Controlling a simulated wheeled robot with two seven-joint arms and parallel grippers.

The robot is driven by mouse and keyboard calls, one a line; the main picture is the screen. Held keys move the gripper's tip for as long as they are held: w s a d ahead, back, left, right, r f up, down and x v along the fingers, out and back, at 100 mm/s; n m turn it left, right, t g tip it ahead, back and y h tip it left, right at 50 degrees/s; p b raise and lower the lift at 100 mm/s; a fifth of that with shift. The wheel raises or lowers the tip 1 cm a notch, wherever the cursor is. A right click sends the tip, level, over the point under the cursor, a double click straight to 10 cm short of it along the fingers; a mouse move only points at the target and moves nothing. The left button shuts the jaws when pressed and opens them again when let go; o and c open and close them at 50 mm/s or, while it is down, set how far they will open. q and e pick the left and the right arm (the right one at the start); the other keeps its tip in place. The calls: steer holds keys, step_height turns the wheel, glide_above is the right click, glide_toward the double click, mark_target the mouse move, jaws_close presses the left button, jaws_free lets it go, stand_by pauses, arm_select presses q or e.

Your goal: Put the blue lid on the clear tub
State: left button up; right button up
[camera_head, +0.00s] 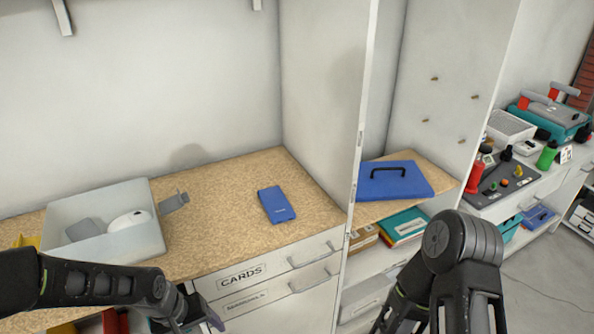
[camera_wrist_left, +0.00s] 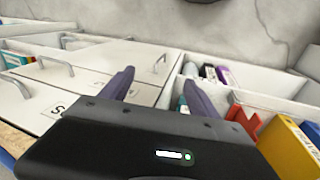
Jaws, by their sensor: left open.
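The clear tub (camera_head: 150,237) is a pale, see-through open box on the speckled counter at the left in the head view. It holds a white rounded object and a grey piece. The blue lid (camera_head: 412,184), a flat blue panel with a black handle on top, lies on the shelf surface right of the upright divider, apart from the tub. My left gripper (camera_head: 208,314) is open and empty, low in front of the counter; its spread purple fingers show in the left wrist view (camera_wrist_left: 158,88). My right arm is at the lower right; its gripper is out of view.
A blue flat box (camera_head: 276,204) lies on the counter (camera_head: 225,235). A grey bracket-like piece (camera_head: 174,202) is beside the tub. The white divider (camera_head: 357,130) stands between counter and lid. Drawers (camera_head: 265,283) are below. Tools and bottles crowd the far-right bench.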

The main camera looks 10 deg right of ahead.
arm_select(q)
steer(key=s+d+f, duration=0.4)
steer(key=s+f, duration=0.4)
steer(key=s+d+f+g+h, duration=0.1)
steer(key=s+d+f, duration=0.3)
steer(key=s+f, duration=0.5)
steer(key=shift+s+f+m+h, duration=0.15)
steer(key=shift+m+h, duration=0.15)
steer(key=shift+m, duration=0.1)
steer(key=shift+d, duration=0.1)
